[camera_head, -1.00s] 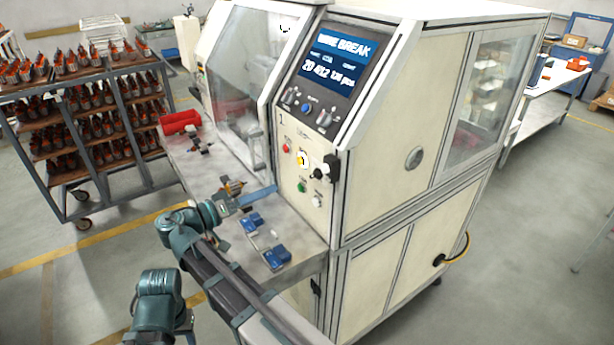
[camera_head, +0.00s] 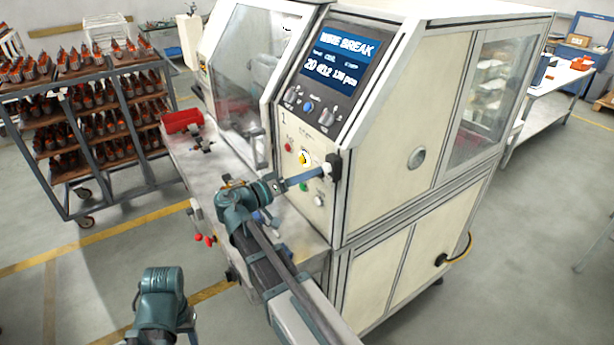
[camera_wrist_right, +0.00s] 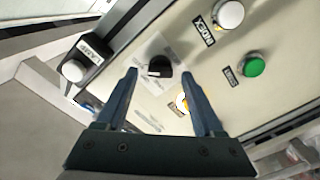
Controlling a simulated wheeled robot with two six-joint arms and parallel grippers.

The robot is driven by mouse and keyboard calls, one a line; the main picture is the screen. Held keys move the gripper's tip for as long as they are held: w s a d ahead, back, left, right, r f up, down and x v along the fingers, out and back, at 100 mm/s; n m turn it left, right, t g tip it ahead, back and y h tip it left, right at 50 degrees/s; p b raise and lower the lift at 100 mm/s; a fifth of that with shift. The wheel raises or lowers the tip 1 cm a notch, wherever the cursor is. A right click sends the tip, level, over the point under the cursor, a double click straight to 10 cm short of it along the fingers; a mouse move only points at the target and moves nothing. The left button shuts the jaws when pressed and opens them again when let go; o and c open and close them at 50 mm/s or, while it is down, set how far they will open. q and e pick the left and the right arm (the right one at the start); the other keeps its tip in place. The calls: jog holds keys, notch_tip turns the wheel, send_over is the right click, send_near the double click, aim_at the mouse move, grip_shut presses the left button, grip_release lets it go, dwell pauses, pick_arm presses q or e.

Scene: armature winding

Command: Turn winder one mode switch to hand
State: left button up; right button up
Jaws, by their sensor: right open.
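The mode switch, a black rotary knob (camera_wrist_right: 158,67) with a pale pointer mark, sits on the cream winder panel in the right wrist view. Its mark points to the left of that picture. My right gripper (camera_wrist_right: 158,72) is open, with one fingertip on each side of the knob in the picture and no visible grip on it. I cannot tell how deep the fingers reach. In the head view, my right gripper (camera_head: 318,174) is at the winder (camera_head: 393,150) panel and covers the knob. My left gripper is out of view.
A black box with a white button (camera_wrist_right: 73,71) is beside the knob. A yellow-ringed button (camera_wrist_right: 183,102), a green button (camera_wrist_right: 253,66) and a white button (camera_wrist_right: 229,14) are close by. The screen (camera_head: 340,62) reads WIRE BREAK. A red bin (camera_head: 181,120) is on the bench.

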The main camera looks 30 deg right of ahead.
grip_shut()
dwell(0.5)
jog(key=shift+f+n+b, duration=0.15)
jog(key=shift+n, duration=2.8)
jog(key=shift+f+n+b, duration=0.1)
jog(key=shift+f+n, duration=0.05)
jog(key=shift+n, duration=2.85)
jog(key=shift+f+n+b, duration=0.15)
jog(key=shift+n, duration=2.8)
